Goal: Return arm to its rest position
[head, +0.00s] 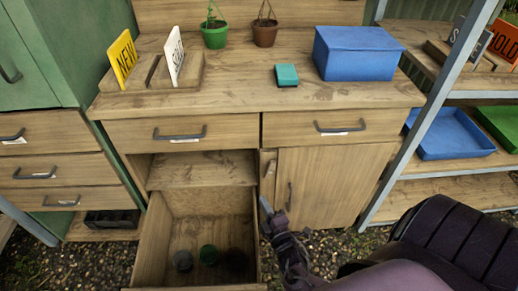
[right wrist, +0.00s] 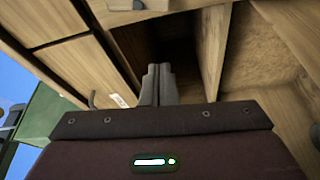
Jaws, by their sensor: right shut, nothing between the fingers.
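My right gripper (head: 266,206) is in front of the wooden cabinet, beside the right wall of the pulled-out lower drawer (head: 150,240). In the right wrist view its two fingers (right wrist: 157,84) are together with nothing between them. My right arm comes in from the lower right of the head view. My left gripper is not in view.
A cabinet door (head: 325,185) is closed just right of the gripper. The worktop holds a blue box (head: 357,53), a teal block (head: 286,75), two potted plants and a sign rack (head: 190,72). A metal shelf post (head: 415,130) stands at the right.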

